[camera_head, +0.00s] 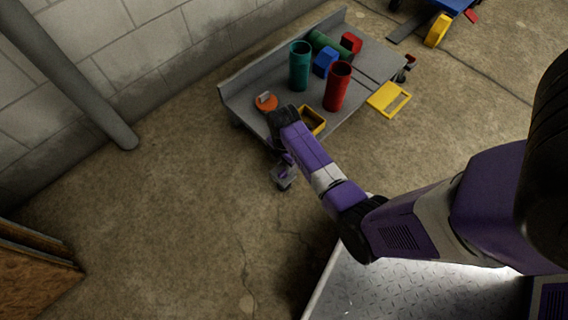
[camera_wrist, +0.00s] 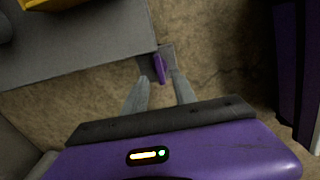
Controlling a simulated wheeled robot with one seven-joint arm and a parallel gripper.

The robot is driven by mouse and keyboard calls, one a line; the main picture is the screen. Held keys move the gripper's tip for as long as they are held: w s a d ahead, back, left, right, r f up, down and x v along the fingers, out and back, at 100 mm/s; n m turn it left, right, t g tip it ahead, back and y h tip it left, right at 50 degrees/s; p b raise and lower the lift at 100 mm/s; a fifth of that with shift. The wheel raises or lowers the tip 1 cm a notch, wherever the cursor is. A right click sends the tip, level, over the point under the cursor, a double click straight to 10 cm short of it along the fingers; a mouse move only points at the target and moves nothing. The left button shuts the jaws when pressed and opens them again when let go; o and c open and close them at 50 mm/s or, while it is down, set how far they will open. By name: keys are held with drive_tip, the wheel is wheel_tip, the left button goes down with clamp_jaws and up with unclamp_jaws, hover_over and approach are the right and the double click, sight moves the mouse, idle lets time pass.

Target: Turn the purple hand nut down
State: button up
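The purple hand nut (camera_wrist: 159,68) shows in the wrist view as a narrow purple bar on a small grey block (camera_wrist: 148,70) at the edge of the grey surface. My gripper (camera_wrist: 161,78) is open, its two grey fingers apart. The nut appears in line with the gap between the fingertips; I cannot tell whether they touch it. In the head view the grey block (camera_head: 284,183) sits low, off the near corner of the grey cart, with the nut (camera_head: 283,174) small and partly hidden by my arm.
The grey cart (camera_head: 262,122) carries an orange disc (camera_head: 266,102), teal cylinder (camera_head: 300,68), red cylinder (camera_head: 338,88), blue block (camera_head: 325,62), green cylinder (camera_head: 324,42) and yellow box (camera_head: 312,121). A yellow frame (camera_head: 389,99) lies at its right. Bare floor (camera_head: 180,200) is left.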

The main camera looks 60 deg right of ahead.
sight(284, 170)
drive_tip(key=shift+f+b, duration=1.05)
drive_tip(key=shift+f, duration=1.35)
clamp_jaws()
